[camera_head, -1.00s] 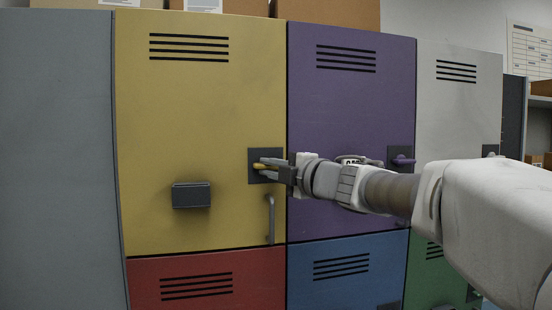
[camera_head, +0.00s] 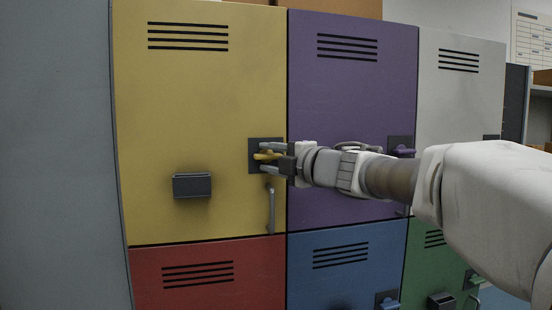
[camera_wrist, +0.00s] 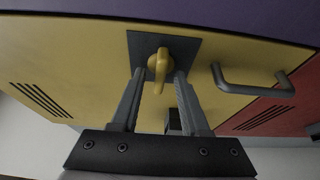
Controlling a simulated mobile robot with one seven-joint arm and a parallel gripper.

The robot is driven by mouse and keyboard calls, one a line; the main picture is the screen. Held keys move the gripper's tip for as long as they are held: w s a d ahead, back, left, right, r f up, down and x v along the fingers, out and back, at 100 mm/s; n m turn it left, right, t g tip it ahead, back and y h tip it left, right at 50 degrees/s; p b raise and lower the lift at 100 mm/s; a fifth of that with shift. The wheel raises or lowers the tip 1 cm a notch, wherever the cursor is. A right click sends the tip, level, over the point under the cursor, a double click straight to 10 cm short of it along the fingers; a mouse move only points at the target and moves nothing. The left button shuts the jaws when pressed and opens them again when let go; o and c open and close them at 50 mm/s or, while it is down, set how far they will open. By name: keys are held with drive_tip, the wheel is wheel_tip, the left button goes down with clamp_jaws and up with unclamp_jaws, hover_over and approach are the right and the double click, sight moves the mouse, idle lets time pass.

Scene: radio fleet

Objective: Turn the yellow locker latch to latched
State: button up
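The yellow locker (camera_head: 150,110) fills the left centre of the head view, with its door flat and closed. Its yellow latch (camera_head: 266,156) sits on a dark square plate near the door's right edge and lies roughly level. In the wrist view the latch (camera_wrist: 159,65) shows between my two fingertips. My gripper (camera_head: 266,158) is open, with one finger above and one below the latch. In the wrist view my gripper (camera_wrist: 159,75) shows a gap on each side of the latch's narrow end, so it does not appear to grip it.
A grey bar handle (camera_head: 271,210) is below the latch, close to my lower finger. A dark box (camera_head: 192,186) sticks out of the yellow door. A purple locker (camera_head: 350,100) is on the right behind my arm; red (camera_head: 205,280) and blue (camera_head: 345,270) lockers are below.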

drive_tip(key=shift+s, duration=0.1)
drive_tip(key=b+v, duration=0.2)
drive_tip(key=v, duration=1.5)
drive_tip(key=shift+s, duration=0.15)
drive_tip(key=shift+d+r, duration=0.1)
drive_tip(key=shift+r, duration=0.05)
drive_tip(key=s+d+f+m+t+h, duration=0.1)
drive_tip(key=d+f+m+h, duration=0.3)
drive_tip(key=d+m+h, duration=0.4)
drive_tip(key=s+d+f+m+t+h, duration=0.1)
drive_tip(key=d+f+m+h, duration=0.35)
drive_tip(key=m, duration=0.55)
drive_tip(key=s+a+f+m+g, duration=0.2)
drive_tip(key=s+f+g, duration=0.1)
drive_tip(key=s+f, duration=0.3)
drive_tip(key=s+a+f+m+g, duration=0.2)
drive_tip(key=s+f+m+g, duration=0.1)
drive_tip(key=f, duration=0.5)
drive_tip(key=s+a+f+m+g+y, duration=0.1)
drive_tip(key=s+f+g, duration=0.3)
drive_tip(key=s+f, duration=0.4)
drive_tip(key=shift+s+a+m, duration=0.3)
drive_tip(key=shift+a+m, duration=0.6)
